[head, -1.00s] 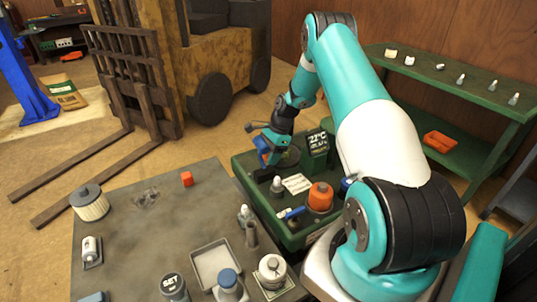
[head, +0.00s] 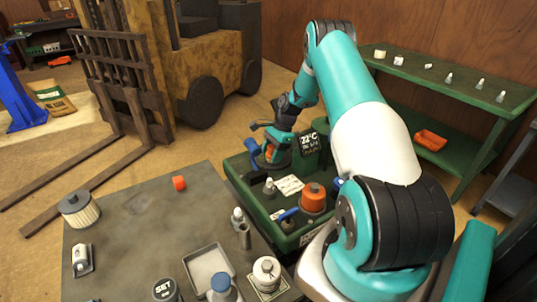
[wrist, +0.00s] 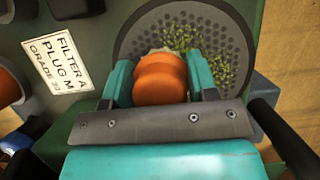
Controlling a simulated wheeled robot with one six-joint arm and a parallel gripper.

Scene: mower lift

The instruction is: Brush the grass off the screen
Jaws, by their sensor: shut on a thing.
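The screen (wrist: 235,35) is a round grey perforated plate in the green machine. Green grass bits (wrist: 205,65) lie on its middle and right side, and some on its upper middle. My gripper (wrist: 160,78) is shut on a brush with a rounded orange handle (wrist: 160,88). A pale tip, likely bristles, shows at its far end over the screen. I cannot tell if it touches the plate. In the head view my gripper (head: 270,153) is over the far left part of the green machine (head: 262,207), and the arm partly hides the screen.
A label (wrist: 57,63) reading "FILTER A PLUG M" is left of the screen. An orange knob (head: 313,197) and a black display (head: 309,148) rise from the machine. The grey table (head: 130,240) holds a filter (head: 79,210), a tray (head: 209,270) and small parts.

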